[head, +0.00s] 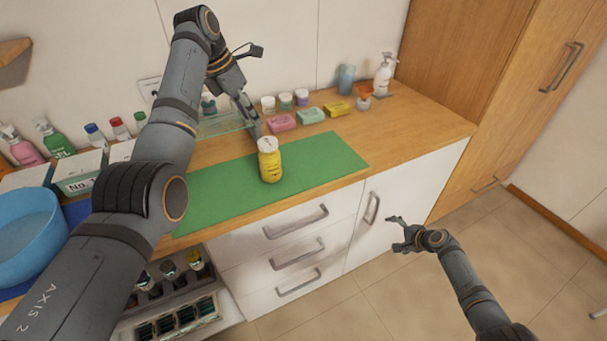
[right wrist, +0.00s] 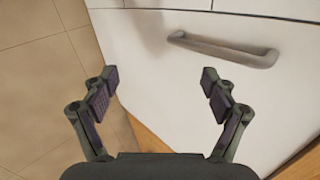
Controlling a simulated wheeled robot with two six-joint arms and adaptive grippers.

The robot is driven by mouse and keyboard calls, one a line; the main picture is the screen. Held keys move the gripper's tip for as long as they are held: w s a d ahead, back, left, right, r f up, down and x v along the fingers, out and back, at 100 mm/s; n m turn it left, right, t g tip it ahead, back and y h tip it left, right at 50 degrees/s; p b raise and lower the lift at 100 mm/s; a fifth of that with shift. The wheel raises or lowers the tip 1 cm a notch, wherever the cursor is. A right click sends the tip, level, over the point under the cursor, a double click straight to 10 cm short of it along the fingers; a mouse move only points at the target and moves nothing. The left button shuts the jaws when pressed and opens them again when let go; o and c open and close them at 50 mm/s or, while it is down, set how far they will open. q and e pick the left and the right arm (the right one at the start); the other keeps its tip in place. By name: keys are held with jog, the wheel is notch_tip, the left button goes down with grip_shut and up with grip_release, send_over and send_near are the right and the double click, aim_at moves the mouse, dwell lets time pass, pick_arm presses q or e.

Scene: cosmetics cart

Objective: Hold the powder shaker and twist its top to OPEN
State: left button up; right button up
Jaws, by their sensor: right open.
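The powder shaker (head: 270,166) is a yellow bottle with a pale top, standing upright on the green mat (head: 325,157) in the head view. My left gripper (head: 251,118) points down just behind and to the left of the shaker's top. The fingers are seen edge-on, so I cannot tell whether they are apart or touch the shaker. My right gripper (head: 398,233) is open and empty, low in front of the white cabinet and well away from the shaker. In the right wrist view its two fingers (right wrist: 158,88) are wide apart with nothing between them.
Soap boxes (head: 311,115), small jars (head: 285,101) and a white pump bottle (head: 383,74) stand behind the mat. A blue bowl (head: 28,232) and several bottles are at the left. Drawer handles (head: 296,222) stick out below the counter. The mat's right part is clear.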

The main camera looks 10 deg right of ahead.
jog(key=w+r+m+t+y, duration=0.1)
jog(key=w+r, duration=0.2)
jog(key=r, duration=0.4)
jog(key=w+a+r+m+t+y, duration=0.1)
jog(key=w+r, duration=0.2)
jog(key=r, duration=0.5)
jog(key=w+a+r+t+y, duration=0.1)
jog(key=w+r+y, duration=0.1)
jog(key=r, duration=0.5)
jog(key=shift+w+a+r+m, duration=0.1)
jog(key=shift+w+m, duration=0.1)
jog(key=shift+w, duration=0.25)
jog(key=shift+w+a+r+m, duration=0.1)
jog(key=shift+w+m, duration=0.1)
jog(key=shift+w, duration=0.25)
jog(key=w+a+r+m+t+y, duration=0.1)
jog(key=w+a+r+y, duration=0.15)
jog(key=a+r, duration=0.55)
jog(key=w+a+r+m+t+y, duration=0.1)
jog(key=w+a+r+y, duration=0.15)
jog(key=a+r, duration=0.5)
jog(key=m+g+y, duration=0.3)
jog(key=m, duration=0.2)
send_near(279, 166)
jog(key=shift+x, duration=1)
jog(key=shift+w+a, duration=0.1)
jog(key=shift+a, duration=0.05)
jog(key=x, duration=1)
jog(key=shift+w+a, duration=0.1)
jog(key=shift+c, duration=0.3)
